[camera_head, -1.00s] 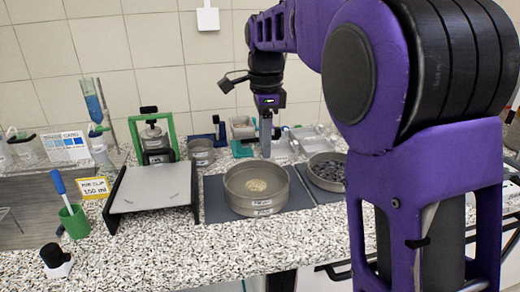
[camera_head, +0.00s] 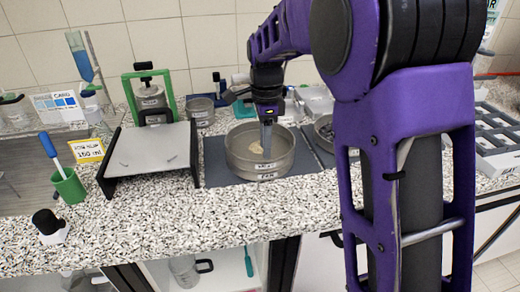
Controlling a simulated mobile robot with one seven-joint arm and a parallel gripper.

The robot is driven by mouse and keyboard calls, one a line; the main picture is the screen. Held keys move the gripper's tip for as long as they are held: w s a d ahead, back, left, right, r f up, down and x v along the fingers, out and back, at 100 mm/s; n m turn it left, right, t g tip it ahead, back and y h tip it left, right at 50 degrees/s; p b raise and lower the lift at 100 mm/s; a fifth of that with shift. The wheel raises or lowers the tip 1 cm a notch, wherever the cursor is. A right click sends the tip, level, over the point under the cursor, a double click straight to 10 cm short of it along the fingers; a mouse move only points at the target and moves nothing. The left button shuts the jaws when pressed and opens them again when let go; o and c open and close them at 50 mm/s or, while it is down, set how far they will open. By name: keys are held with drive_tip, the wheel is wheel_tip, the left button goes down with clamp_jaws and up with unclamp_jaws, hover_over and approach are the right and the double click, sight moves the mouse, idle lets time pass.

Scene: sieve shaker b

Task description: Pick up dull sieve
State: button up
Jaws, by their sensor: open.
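A round grey metal sieve (camera_head: 240,160) with a pale heap (camera_head: 255,147) inside and a label on its front stands on a dark mat. My gripper (camera_head: 267,156) points straight down, and its fingers overlap the inside of this sieve in the picture. It holds nothing that I can see. I cannot tell how deep the fingers reach or whether they touch the wall. A second round sieve (camera_head: 323,128) to the right is mostly hidden by my arm. A smaller round grey pan (camera_head: 200,110) stands behind. Which one is the dull sieve is not clear from the finish.
A white board in a black frame (camera_head: 150,158) stands left of the sieve, with a green-framed device (camera_head: 152,95) behind it. A green cup with a blue-handled tool (camera_head: 68,187) is at left. A grey compartment rack (camera_head: 497,140) is at right.

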wheel_tip(320, 180, down, 5)
drive_tip(key=shift+s+d+f+b, duration=0.1)
drive_tip(key=shift+b, duration=0.25)
clamp_jaws()
idle(1.3)
